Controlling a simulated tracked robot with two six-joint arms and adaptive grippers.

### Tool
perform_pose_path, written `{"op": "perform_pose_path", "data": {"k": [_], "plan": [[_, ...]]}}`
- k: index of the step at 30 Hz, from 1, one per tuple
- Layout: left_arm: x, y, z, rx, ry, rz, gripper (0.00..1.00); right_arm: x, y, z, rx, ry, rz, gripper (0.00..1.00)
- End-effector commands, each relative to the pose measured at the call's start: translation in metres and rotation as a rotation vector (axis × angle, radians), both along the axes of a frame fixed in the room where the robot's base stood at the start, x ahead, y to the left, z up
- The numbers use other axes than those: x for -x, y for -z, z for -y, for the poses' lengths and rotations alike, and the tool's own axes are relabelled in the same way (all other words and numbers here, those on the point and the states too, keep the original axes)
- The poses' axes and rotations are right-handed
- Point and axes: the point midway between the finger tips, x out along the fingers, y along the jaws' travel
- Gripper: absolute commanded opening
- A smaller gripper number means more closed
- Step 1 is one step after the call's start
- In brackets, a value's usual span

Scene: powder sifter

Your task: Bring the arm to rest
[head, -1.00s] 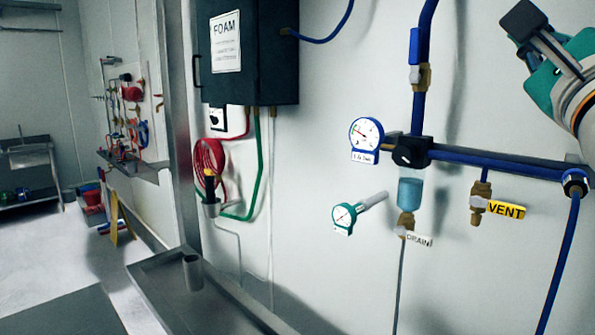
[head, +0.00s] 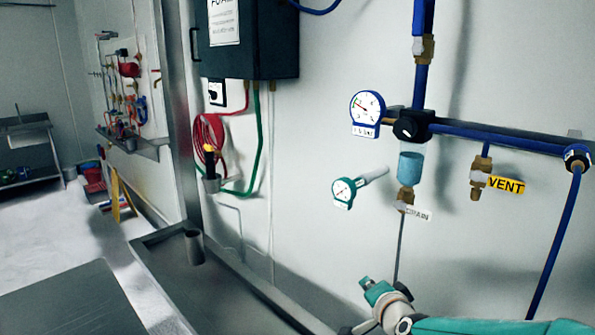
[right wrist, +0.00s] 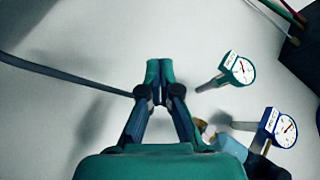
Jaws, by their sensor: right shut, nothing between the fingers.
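My right gripper (head: 372,290) is at the lower right of the head view, low in front of the wall and below the drain valve. Its teal and grey arm comes in from the right edge. In the right wrist view the teal fingertips (right wrist: 159,75) are together with nothing between them. The gripper overlaps the thin drain line there; I see no clear contact. My left gripper is not in view.
Blue pipework with a blue gauge (head: 367,110), a clear blue bowl (head: 411,167), a teal gauge (head: 343,192) and a yellow VENT tag (head: 506,185) is on the wall. A dark FOAM box (head: 270,40) hangs left. A metal trough (head: 215,285) runs below.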

Motion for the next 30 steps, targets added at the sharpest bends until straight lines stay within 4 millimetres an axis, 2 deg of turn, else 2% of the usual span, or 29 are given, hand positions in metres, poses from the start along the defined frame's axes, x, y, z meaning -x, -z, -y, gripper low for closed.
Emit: {"op": "perform_pose_path", "data": {"k": [1, 3, 5, 6, 8, 9, 11, 12, 15, 18, 22, 25, 30], "plan": [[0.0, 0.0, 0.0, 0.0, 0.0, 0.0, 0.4, 0.009, 0.044, 0.0, 0.048, -0.033, -0.078, 0.0], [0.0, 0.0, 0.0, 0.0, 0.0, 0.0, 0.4, 0.026, 0.096, -0.001, 0.111, -0.086, -0.169, 0.0], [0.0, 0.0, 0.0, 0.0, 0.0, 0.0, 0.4, 0.044, 0.138, -0.002, 0.159, -0.138, -0.249, 0.0], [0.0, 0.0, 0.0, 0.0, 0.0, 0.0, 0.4, 0.058, 0.165, -0.003, 0.187, -0.175, -0.302, 0.0], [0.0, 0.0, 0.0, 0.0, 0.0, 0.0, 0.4, 0.083, 0.205, -0.004, 0.224, -0.234, -0.383, 0.0], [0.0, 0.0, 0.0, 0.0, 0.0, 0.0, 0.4, 0.102, 0.23, -0.004, 0.246, -0.277, -0.436, 0.0], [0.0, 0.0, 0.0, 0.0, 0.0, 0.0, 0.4, 0.132, 0.264, -0.006, 0.271, -0.345, -0.515, 0.0], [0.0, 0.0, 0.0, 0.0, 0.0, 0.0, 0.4, 0.154, 0.285, -0.007, 0.283, -0.393, -0.566, 0.0], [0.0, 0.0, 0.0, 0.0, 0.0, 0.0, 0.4, 0.211, 0.328, -0.012, 0.3, -0.516, -0.685, 0.0], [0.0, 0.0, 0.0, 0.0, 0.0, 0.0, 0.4, 0.264, 0.356, -0.018, 0.298, -0.628, -0.778, 0.0], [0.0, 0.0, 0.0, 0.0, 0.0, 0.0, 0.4, 0.312, 0.373, -0.026, 0.283, -0.734, -0.853, 0.0], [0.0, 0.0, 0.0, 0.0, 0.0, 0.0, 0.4, 0.331, 0.378, -0.03, 0.275, -0.776, -0.879, 0.0], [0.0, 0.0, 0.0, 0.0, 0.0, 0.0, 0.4, 0.337, 0.379, -0.031, 0.273, -0.793, -0.887, 0.0]]}}
